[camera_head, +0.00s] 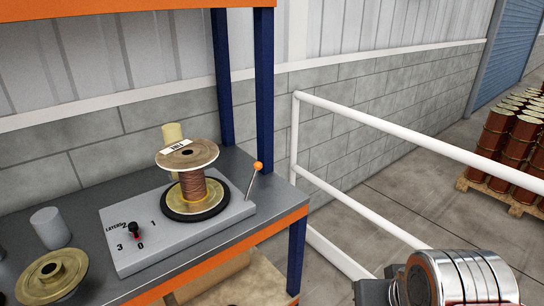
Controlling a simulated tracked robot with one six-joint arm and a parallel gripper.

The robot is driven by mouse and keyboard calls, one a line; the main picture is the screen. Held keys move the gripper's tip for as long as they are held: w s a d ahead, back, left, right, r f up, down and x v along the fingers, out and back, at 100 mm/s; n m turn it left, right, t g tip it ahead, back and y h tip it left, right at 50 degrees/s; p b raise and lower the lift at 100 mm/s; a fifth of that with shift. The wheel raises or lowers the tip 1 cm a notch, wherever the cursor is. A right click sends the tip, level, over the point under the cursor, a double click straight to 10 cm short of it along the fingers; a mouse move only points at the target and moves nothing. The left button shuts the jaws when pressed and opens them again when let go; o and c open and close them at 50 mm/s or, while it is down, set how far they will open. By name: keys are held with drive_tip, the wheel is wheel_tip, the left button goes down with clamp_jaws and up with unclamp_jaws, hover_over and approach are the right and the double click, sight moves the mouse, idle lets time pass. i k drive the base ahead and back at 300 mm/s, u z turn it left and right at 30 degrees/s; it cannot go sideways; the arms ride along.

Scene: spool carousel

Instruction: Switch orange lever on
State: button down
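The orange lever (257,167) is a thin metal rod with an orange ball on top. It rises from the right end of a grey machine base (132,262) on the workbench and leans slightly to the right. A spool of copper-coloured wire (191,186) stands upright on a round black-rimmed plate beside the lever. A black knob (134,230) with the marks 3, 0 and 1 around it sits at the base's left. Part of my arm shows at the bottom right, well apart from the lever. My gripper's fingers are not visible.
The workbench (284,205) has an orange front edge and blue posts. A grey cylinder (50,228) and a brass-coloured flanged spool (52,276) stand at its left. A white railing (400,133) runs right of the bench. Barrels on a pallet (512,196) stand far right, with open floor between.

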sight(257, 165)
drive_tip(key=i, duration=0.9)
drive_tip(key=u, duration=1.95)
